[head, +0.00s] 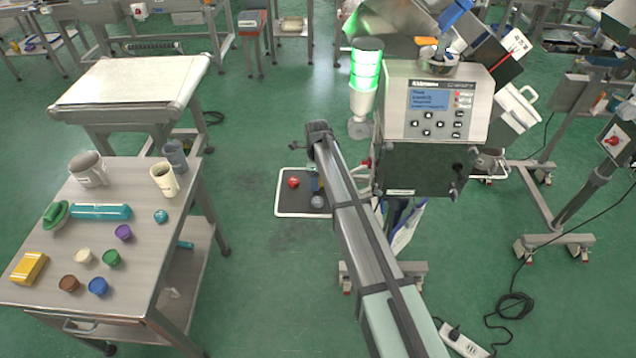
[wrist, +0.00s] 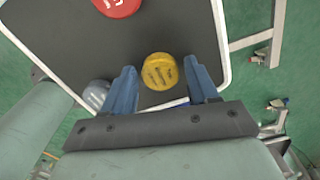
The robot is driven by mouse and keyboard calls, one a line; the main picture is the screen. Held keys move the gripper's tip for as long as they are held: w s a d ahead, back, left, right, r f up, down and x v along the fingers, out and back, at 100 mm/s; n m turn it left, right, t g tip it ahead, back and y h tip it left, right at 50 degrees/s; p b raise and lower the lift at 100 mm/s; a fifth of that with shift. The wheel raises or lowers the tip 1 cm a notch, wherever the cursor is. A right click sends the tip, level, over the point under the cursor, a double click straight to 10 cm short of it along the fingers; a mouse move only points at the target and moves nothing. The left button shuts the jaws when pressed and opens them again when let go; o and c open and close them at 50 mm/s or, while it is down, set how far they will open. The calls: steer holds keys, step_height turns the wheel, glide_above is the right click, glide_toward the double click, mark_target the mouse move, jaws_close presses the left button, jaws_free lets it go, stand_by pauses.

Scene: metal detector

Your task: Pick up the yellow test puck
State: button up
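The yellow test puck (wrist: 160,71) lies on a dark mat in a white-rimmed tray (head: 283,213). In the wrist view it sits between the tips of my gripper's two blue fingers (wrist: 162,70). The fingers are spread, with a visible gap on each side of the puck. I cannot tell how far above the mat the fingertips are. In the head view my arm covers most of this spot, and my gripper (head: 316,182) is partly hidden over the tray.
A red puck (wrist: 117,5) lies beyond the yellow one. A grey puck (wrist: 97,95) lies close outside the left finger. At left, a table (head: 150,240) holds cups, several coloured pucks and a yellow block (head: 29,268). A detector cabinet (head: 437,100) stands to the right.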

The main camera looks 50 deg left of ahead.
steer(key=c, duration=0.8)
step_height(320, 180, up, 10)
stand_by(0.4)
